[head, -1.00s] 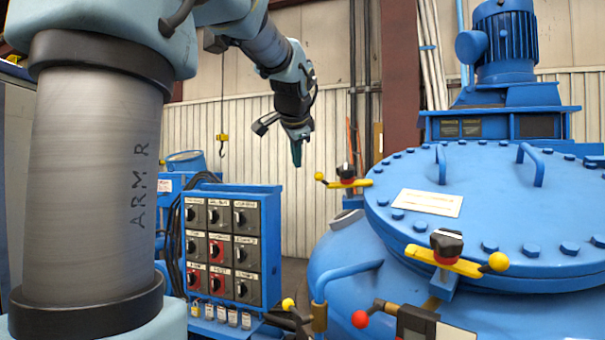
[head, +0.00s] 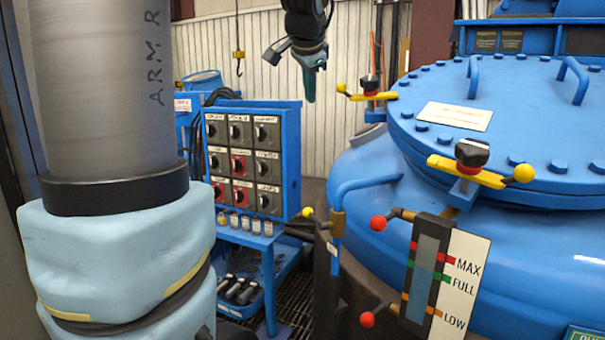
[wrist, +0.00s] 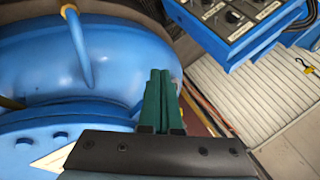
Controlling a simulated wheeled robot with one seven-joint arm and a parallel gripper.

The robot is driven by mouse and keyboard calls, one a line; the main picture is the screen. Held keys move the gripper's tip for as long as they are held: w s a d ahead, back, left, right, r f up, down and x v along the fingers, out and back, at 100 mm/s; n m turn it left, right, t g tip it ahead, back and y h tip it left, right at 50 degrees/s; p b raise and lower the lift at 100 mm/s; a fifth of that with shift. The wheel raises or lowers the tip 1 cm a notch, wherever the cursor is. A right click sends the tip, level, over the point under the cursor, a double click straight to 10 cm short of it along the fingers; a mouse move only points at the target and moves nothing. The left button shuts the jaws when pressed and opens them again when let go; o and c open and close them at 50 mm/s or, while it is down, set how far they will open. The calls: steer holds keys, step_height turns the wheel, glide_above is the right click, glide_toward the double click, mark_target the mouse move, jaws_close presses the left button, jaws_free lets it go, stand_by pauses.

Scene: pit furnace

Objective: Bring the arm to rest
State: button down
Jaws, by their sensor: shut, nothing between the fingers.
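My gripper (head: 310,88) hangs from my arm at the top middle of the head view, fingers pointing down. It is in the air between the control panel and the furnace lid as seen there. In the wrist view its two green fingers (wrist: 158,98) lie together, shut with nothing between them. My large grey arm link, marked ARM R, fills the left of the head view. The upper part of my arm is out of the picture.
A blue control panel (head: 287,150) with rows of knobs stands left of centre. The blue furnace (head: 380,215) with its bolted lid (head: 540,125) fills the right. Yellow clamp handles (head: 452,172) and a level gauge (head: 427,265) stick out from it. A hook (head: 239,56) hangs behind.

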steer(key=s+a+f+n+g, duration=0.2)
steer(key=s+f+n, duration=0.1)
steer(key=f, duration=0.6)
steer(key=s+a+f+n+g, duration=0.2)
steer(key=s+f, duration=0.2)
steer(key=f, duration=0.5)
steer(key=s+a+f+n+g, duration=0.1)
steer(key=s+a+f+n, duration=0.1)
steer(key=s+f, duration=0.5)
steer(key=s+a+f+n+g, duration=0.2)
steer(key=s+f+n, duration=0.2)
steer(key=s+f, duration=0.3)
steer(key=shift+a+y, duration=0.3)
steer(key=shift+a, duration=0.1)
steer(key=c, duration=1.6)
jaws_free()
